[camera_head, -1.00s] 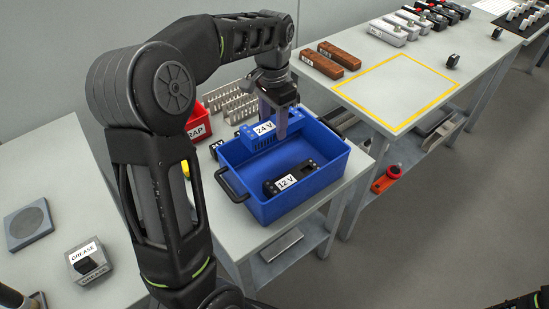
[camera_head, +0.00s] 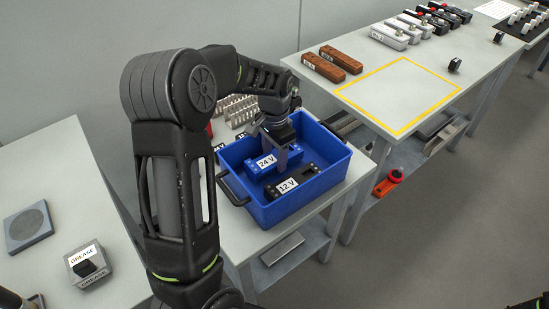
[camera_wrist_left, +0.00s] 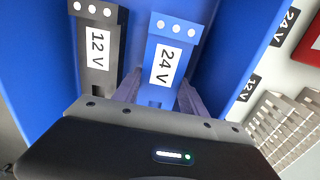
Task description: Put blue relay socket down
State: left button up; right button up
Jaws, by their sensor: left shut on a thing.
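The blue relay socket (camera_head: 267,164), labelled 24 V, is inside the blue crate (camera_head: 317,190), beside the black relay socket (camera_head: 290,186) labelled 12 V. My left gripper (camera_head: 281,158) is shut on the blue socket from above. In the left wrist view the blue socket (camera_wrist_left: 174,38) sits between the gripper's fingers (camera_wrist_left: 158,95), with the black socket (camera_wrist_left: 97,45) apart on its left. I cannot tell whether the blue socket touches the crate floor.
A table with a yellow-outlined area (camera_head: 397,92) and brown blocks (camera_head: 341,59) stands to the right. A grease box (camera_head: 87,262) is at left.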

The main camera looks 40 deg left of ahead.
aim_at(275, 157)
pick_arm(q)
jog(key=shift+f, duration=0.5)
jog(key=shift+f, duration=0.1)
jog(key=o, duration=1.1)
jog(key=shift+o, duration=0.2)
notch_tip(275, 157, up, 12)
